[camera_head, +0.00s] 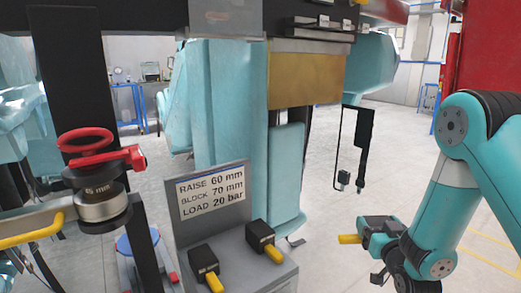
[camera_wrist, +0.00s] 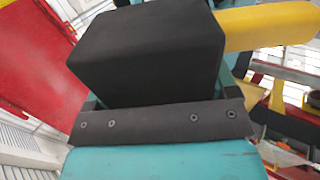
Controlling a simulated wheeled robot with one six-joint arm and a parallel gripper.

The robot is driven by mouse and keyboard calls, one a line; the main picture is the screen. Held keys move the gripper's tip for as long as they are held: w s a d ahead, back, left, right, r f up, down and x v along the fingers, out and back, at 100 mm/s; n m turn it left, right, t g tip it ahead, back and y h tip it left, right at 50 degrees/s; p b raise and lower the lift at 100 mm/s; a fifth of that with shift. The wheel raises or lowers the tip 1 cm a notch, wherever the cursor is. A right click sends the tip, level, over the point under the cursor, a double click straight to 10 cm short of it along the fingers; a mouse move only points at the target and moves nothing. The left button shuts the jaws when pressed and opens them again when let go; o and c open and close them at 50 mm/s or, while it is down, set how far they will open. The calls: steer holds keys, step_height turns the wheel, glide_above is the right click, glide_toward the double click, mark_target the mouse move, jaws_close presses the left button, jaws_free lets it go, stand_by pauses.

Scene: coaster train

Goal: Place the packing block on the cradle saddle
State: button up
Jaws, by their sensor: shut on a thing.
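My gripper (camera_head: 379,238) is at the lower right of the head view, held out in free air to the right of the block shelf. It is shut on a packing block, whose yellow handle (camera_head: 349,239) sticks out to the left; the block's body is mostly hidden there by the gripper. In the wrist view the black block (camera_wrist: 150,55) fills the upper middle, with its yellow handle (camera_wrist: 268,28) pointing right. A teal gripper part with a dark, screwed bar lies in front of it. I cannot single out the cradle saddle in either view.
Two more black blocks with yellow handles (camera_head: 204,263) (camera_head: 262,236) lie on a grey shelf (camera_head: 238,277) below a sign (camera_head: 212,188). A red-ringed device (camera_head: 100,190) is at left. Teal train parts (camera_head: 235,100) and a hanging black piece (camera_head: 357,140) stand near. Floor at right is open.

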step_height(320, 180, up, 13)
steer(key=p, duration=1.2)
steer(key=s+f, duration=0.6)
steer(key=f, duration=0.6)
steer(key=shift+f, duration=0.3)
steer(key=shift+a, duration=0.1)
